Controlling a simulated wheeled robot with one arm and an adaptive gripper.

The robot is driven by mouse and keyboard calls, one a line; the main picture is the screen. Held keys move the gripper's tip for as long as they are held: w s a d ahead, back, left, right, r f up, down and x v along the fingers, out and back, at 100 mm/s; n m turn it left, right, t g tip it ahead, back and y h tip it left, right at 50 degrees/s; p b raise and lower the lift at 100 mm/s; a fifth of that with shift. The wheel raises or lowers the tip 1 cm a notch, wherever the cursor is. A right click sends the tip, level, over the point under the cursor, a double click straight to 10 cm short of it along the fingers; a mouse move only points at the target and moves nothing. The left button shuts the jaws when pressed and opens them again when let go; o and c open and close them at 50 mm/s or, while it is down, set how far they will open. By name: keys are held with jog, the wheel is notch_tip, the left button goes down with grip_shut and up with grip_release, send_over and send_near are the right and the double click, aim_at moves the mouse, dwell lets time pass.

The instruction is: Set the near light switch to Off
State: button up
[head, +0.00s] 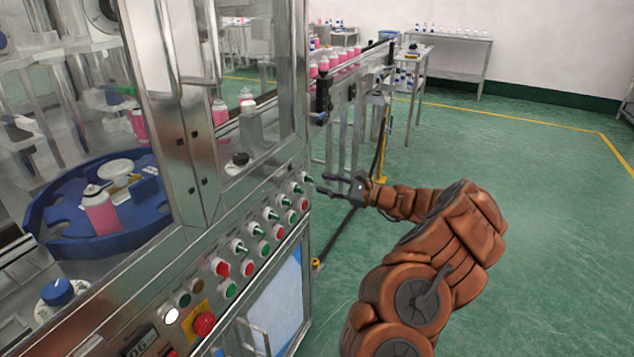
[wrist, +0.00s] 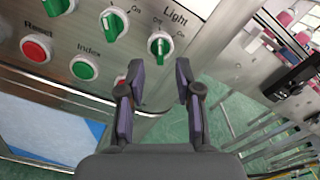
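The switch labelled Light (wrist: 160,45) is a green knob on a white round base at the right end of the metal control panel. In the head view it is the farthest knob (head: 306,178) in the upper row. Its handle stands about upright in the wrist view, with small Off and On marks above and to its right; I cannot surely tell which mark it points at. My gripper (wrist: 159,68) is open and empty, its two fingers spread just below the knob in the picture. In the head view my gripper (head: 322,184) is just right of the knob, close to the panel.
Other green knobs (wrist: 114,23), a red Reset button (wrist: 36,48) and a green Index button (wrist: 84,68) lie to the left. A red emergency button (head: 204,323) is at the panel's near end. A conveyor (head: 350,68) stands beyond; open green floor (head: 520,190) lies right.

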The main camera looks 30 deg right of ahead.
jog(key=v, duration=0.8)
jog(key=shift+w, duration=0.15)
dwell(0.5)
